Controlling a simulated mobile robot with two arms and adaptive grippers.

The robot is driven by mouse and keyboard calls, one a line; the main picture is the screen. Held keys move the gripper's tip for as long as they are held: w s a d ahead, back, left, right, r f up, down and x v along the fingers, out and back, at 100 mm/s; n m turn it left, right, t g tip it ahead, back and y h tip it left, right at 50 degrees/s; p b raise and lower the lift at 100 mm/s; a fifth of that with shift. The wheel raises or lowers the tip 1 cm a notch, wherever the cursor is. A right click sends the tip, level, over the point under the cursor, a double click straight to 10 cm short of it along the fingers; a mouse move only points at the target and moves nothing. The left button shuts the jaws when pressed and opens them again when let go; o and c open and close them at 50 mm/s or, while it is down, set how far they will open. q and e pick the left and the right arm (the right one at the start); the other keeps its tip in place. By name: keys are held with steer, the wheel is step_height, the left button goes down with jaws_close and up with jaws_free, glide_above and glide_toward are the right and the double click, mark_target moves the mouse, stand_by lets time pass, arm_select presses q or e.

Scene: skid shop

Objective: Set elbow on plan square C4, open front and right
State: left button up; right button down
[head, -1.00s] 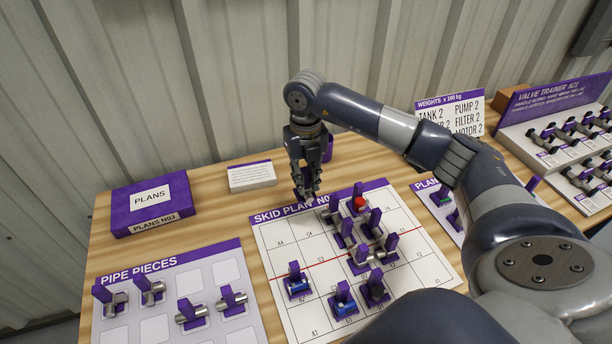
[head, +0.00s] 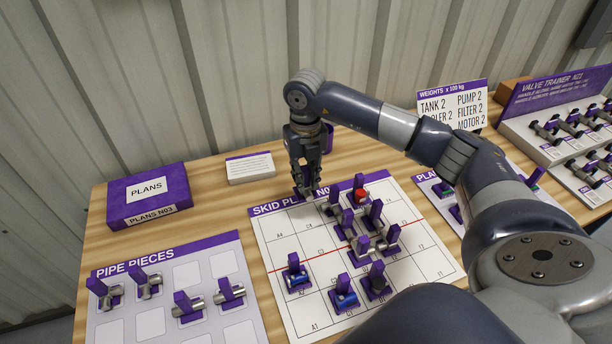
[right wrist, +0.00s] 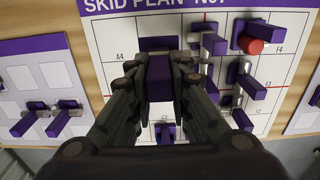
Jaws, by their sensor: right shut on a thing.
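My right gripper (head: 306,188) is shut on a purple handle (right wrist: 159,78), which shows between the fingers in the right wrist view. The fingers hide most of the held piece, so its pipe openings cannot be made out. The gripper is over the back row of the skid plan (head: 262,228), right of the A4 label and left of the standing pieces. Whether the piece touches the board is unclear. My left gripper is not in view.
Several purple-handled pieces stand on the plan, including a red-ended one (head: 360,192) at the back and blue ones (head: 297,278) in front. The pipe pieces board (head: 155,290) lies left. A plans box (head: 148,197) and small card stand (head: 250,168) are behind.

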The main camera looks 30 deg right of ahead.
mark_target(306, 186)
steer(key=shift+f+b, duration=0.75)
steer(key=shift+f, duration=0.25)
steer(key=shift+d+f+b, duration=0.1)
steer(key=shift+f+b, duration=1.15)
steer(key=shift+f, duration=0.55)
steer(key=shift+f, duration=0.1)
steer(key=shift+f+b, duration=1.3)
steer(key=shift+f, duration=0.35)
steer(key=shift+f+b, duration=0.55)
steer(key=shift+f, duration=0.2)
steer(key=c, duration=1.4)
jaws_free()
steer(key=shift+r, duration=0.2)
